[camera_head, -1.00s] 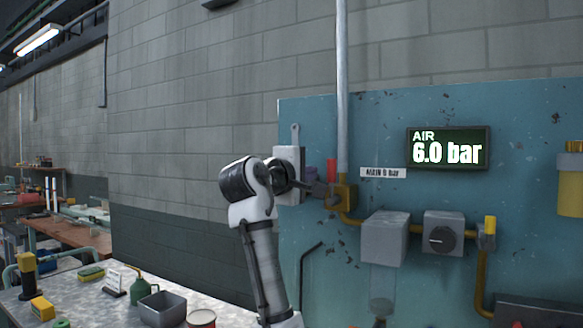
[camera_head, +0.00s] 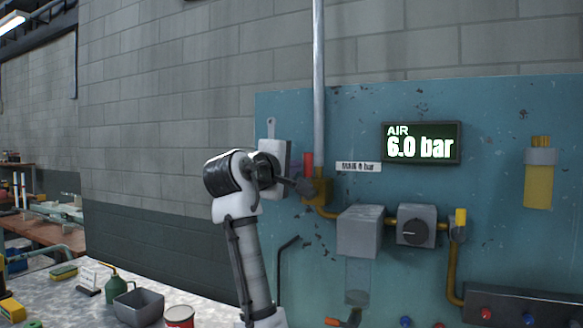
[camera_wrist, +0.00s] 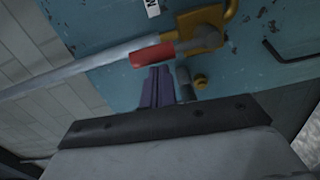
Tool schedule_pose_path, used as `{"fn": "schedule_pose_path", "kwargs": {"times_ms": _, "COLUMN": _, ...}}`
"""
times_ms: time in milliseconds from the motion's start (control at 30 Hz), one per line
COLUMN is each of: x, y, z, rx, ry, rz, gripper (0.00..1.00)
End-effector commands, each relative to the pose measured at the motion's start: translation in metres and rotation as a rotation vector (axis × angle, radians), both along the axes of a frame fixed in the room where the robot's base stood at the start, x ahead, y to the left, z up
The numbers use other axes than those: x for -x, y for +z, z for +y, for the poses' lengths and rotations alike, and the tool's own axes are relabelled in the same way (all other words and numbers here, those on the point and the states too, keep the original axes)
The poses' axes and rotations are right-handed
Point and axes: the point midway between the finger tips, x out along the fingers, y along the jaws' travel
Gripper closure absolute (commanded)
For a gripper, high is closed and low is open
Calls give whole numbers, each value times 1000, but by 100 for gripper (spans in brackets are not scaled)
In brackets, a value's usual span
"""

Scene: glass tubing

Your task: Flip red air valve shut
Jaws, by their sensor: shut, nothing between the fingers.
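The red air valve handle (camera_head: 309,161) stands upright beside the vertical grey pipe, on the brass valve body (camera_head: 319,189). In the wrist view the red handle (camera_wrist: 150,54) lies along the pipe, close to the brass body (camera_wrist: 205,28). My gripper (camera_head: 301,187) is at the valve, just below and left of the handle. In the wrist view my gripper's fingers (camera_wrist: 158,84) are shut and empty, with their tips just beneath the red handle. I cannot tell whether they touch it. The air display (camera_head: 420,143) reads 6.0 bar.
On the blue panel (camera_head: 480,230), yellow piping leads right from the valve to a grey box (camera_head: 360,231) and a grey knob unit (camera_head: 413,227). A bench (camera_head: 85,305) with a grey tray (camera_head: 138,307) and a red tin (camera_head: 180,316) stands at lower left.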

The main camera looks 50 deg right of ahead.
Motion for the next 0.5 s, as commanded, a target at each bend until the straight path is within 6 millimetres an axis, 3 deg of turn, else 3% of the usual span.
{"fn": "schedule_pose_path", "kwargs": {"times_ms": 500, "x": 11, "y": 3, "z": -3, "rx": -46, "ry": 0, "rz": -156, "gripper": 100}}
